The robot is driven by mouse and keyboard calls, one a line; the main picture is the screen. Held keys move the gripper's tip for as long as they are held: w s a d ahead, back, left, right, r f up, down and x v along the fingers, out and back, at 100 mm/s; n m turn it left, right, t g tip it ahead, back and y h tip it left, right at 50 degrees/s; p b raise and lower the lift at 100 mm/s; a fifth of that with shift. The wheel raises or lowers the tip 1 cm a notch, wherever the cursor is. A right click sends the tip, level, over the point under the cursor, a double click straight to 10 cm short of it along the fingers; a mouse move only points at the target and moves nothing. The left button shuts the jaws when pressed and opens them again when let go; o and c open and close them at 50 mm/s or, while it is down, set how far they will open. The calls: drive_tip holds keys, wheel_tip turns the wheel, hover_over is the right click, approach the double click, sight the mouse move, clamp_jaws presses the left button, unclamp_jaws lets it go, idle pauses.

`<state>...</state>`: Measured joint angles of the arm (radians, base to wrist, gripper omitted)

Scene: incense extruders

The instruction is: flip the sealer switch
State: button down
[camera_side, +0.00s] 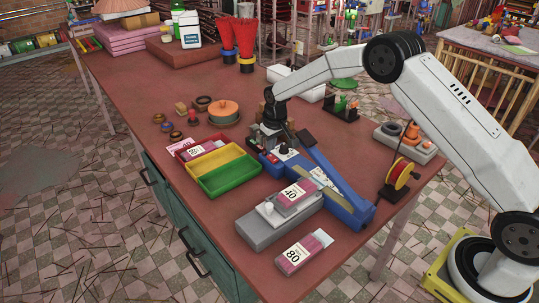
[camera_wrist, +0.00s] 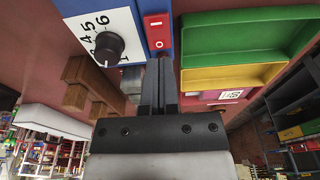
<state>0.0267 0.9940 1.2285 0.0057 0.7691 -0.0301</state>
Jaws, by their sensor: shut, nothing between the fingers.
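The blue sealer (camera_side: 353,208) stands on the bench with its long arm sloping toward the front right. In the wrist view its blue housing (camera_wrist: 139,8) carries a white dial plate with a black knob (camera_wrist: 109,47) and a red rocker switch (camera_wrist: 157,31). The switch shows a white ring mark at its near end. My gripper (camera_wrist: 159,62) is shut and empty, its fingertips just below the switch in the wrist view. I cannot tell whether they touch it.
Yellow and green trays (camera_side: 228,172) sit close left of the sealer. A grey scale (camera_side: 268,224) with a box labelled 40 (camera_side: 294,194) stands in front, with a box labelled 80 (camera_side: 302,252) nearer. Wooden blocks (camera_wrist: 88,85) lie beside my gripper.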

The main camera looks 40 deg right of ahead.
sight(271, 156)
drive_tip(key=shift+f, duration=1.25)
idle(1.7)
drive_tip(key=shift+r, duration=3.45)
drive_tip(key=shift+r, duration=0.1)
drive_tip(key=shift+s+r, duration=0.3)
drive_tip(key=s+r, duration=0.1)
drive_tip(key=s, duration=1.4)
drive_tip(key=s+a+r, duration=0.1)
drive_tip(key=s+r, duration=0.1)
drive_tip(key=s, duration=1.4)
drive_tip(key=shift+a+r+t, duration=0.15)
drive_tip(key=shift+a+t, duration=0.1)
drive_tip(key=shift+t, duration=0.15)
